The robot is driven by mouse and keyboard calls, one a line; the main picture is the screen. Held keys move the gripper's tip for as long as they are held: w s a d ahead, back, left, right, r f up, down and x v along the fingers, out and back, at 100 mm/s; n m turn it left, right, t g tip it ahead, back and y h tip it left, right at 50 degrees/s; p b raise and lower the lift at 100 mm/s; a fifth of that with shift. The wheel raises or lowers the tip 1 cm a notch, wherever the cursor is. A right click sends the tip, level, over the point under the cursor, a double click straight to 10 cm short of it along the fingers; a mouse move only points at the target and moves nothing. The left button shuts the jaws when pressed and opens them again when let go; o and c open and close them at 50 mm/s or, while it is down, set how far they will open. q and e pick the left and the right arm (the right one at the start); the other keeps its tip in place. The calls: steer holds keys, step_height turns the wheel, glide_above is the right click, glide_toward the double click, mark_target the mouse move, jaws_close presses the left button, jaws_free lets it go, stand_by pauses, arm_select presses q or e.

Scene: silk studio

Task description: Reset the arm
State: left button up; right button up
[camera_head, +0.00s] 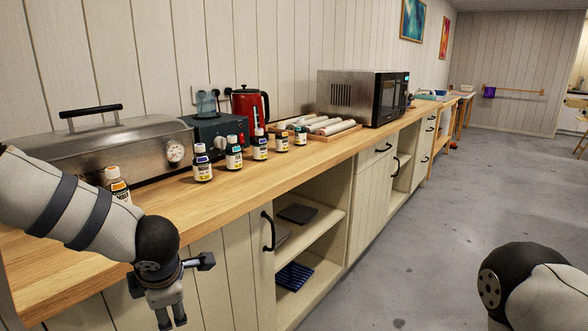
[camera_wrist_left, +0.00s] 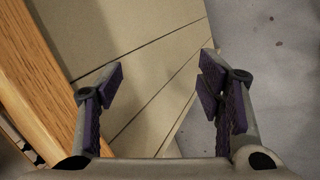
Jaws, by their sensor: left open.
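My left arm comes in from the left in the head view, over the wooden counter. Its gripper (camera_head: 170,314) hangs low in front of the cabinet doors, pointing down. In the left wrist view the left gripper (camera_wrist_left: 160,92) is open, its two dark pads wide apart with nothing between them. Behind the pads are the cream cabinet panels (camera_wrist_left: 135,70) and the grey floor (camera_wrist_left: 265,35). My right arm shows only as a dark joint and pale link at the lower right of the head view; its gripper is out of view.
The wooden counter (camera_head: 235,184) carries several small dye bottles (camera_head: 202,165), a steel steamer (camera_head: 100,146), a red kettle (camera_head: 249,108), a tray of rolls (camera_head: 325,127) and a microwave (camera_head: 362,97). A black handle (camera_head: 268,231) juts from a cabinet door. The floor on the right is clear.

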arm_select(q)
steer(key=s+f+m+g, duration=0.2)
steer(key=s+f+m, duration=1.2)
steer(key=s+f, duration=0.45)
steer(key=s+f+m+g+h, duration=0.1)
steer(key=s+m, duration=0.4)
steer(key=s, duration=0.6)
steer(key=s+d+f+m+g+h, duration=0.1)
steer(key=s+m+g, duration=0.2)
steer(key=s, duration=0.9)
steer(key=shift+d+m+g+h, duration=0.15)
steer(key=shift+m+g+h, duration=0.25)
steer(key=shift+m, duration=0.5)
